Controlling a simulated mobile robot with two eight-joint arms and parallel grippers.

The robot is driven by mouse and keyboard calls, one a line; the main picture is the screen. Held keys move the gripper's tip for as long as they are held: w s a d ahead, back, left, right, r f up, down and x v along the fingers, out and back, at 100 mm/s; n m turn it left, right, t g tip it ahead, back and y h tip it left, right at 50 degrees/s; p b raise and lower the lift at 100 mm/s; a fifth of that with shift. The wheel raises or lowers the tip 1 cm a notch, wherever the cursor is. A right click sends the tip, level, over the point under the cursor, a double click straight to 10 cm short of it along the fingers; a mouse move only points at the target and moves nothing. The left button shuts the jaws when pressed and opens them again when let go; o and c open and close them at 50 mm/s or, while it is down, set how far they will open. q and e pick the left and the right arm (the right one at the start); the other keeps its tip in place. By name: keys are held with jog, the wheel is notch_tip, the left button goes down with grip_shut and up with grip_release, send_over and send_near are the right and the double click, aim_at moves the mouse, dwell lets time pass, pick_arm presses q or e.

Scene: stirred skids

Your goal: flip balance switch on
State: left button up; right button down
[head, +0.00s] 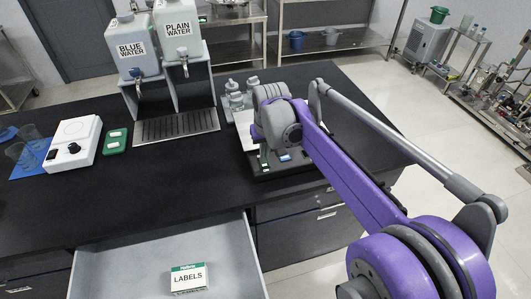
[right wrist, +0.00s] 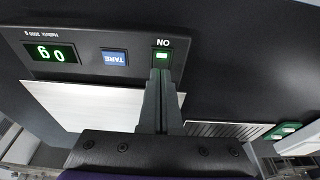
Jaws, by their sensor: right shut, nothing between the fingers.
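The balance (right wrist: 90,52) has a dark front panel, upside down in the right wrist view, and a pale weighing plate (right wrist: 75,103). Its switch (right wrist: 161,57), under the word ON, glows green. Its display (right wrist: 51,52) is lit and seems to read 0 g. The blue TARE button (right wrist: 114,57) lies between them. My right gripper (right wrist: 161,73) is shut and empty, its fingertips at the switch's edge; I cannot tell whether they touch it. In the head view the balance (head: 297,166) is partly hidden by my right arm. My left gripper is not in view.
Left of the balance stand a drip tray (head: 177,126) and two water dispensers (head: 134,62). A white device with a knob (head: 72,143) and a green block (head: 115,141) sit farther left. An open drawer (head: 120,275) holds a LABELS box (head: 189,278). Glass bottles (head: 236,95) stand behind the balance.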

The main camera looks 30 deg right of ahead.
aim_at(264, 164)
notch_tip(264, 164, up, 3)
jog(key=shift+r+p, duration=0.2)
jog(key=shift+p, duration=0.4)
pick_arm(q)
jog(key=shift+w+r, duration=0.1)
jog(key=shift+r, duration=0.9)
pick_arm(e)
jog(key=s+a+r, duration=0.1)
jog(key=s+r, duration=0.3)
jog(key=r, duration=0.3)
jog(key=shift+s+r, duration=0.25)
jog(key=shift+s, duration=0.15)
jog(key=shift+a, duration=0.1)
